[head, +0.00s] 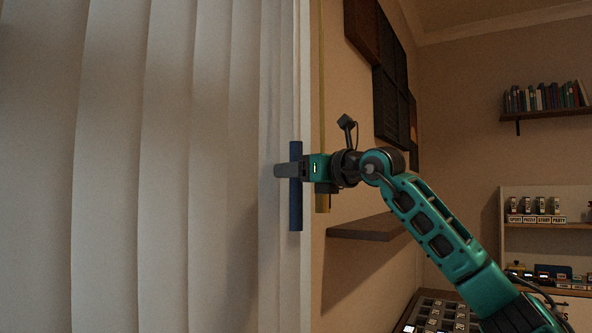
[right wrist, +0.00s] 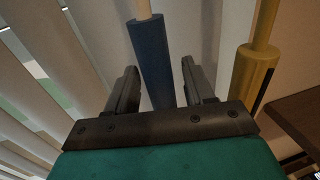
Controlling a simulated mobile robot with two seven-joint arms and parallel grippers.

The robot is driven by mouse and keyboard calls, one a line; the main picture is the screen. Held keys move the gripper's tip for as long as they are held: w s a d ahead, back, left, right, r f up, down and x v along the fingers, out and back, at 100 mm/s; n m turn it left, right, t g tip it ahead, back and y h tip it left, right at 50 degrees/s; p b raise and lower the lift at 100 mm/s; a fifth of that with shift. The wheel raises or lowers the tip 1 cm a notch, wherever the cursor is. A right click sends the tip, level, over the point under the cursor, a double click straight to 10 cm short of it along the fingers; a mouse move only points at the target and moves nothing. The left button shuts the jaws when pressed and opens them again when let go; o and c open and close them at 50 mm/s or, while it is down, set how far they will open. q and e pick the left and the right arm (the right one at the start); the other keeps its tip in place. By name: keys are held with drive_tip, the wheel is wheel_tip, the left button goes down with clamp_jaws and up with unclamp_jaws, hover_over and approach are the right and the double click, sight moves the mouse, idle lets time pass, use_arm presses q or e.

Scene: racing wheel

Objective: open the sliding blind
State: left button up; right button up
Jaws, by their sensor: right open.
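The sliding blind (head: 165,150) has tall pale vertical slats that fill the left of the head view. Its slats also show at the left of the right wrist view (right wrist: 70,60). A blue handle (head: 296,215) hangs upright at the blind's right edge, on a pale rod. My right gripper (head: 285,171) is at the blue handle's height. In the right wrist view its two fingers stand apart, with the blue handle (right wrist: 151,60) between them and a gap showing on the right side. My left gripper is not in view.
A yellow handle (right wrist: 252,75) on a yellow rod hangs just right of the blue one, close to my right gripper. A wooden wall shelf (head: 365,228) juts out below my forearm. Dark panels (head: 392,85) hang on the wall above.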

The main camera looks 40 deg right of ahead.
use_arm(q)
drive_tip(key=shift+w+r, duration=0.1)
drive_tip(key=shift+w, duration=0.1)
use_arm(e)
clamp_jaws()
drive_tip(key=shift+a, duration=0.1)
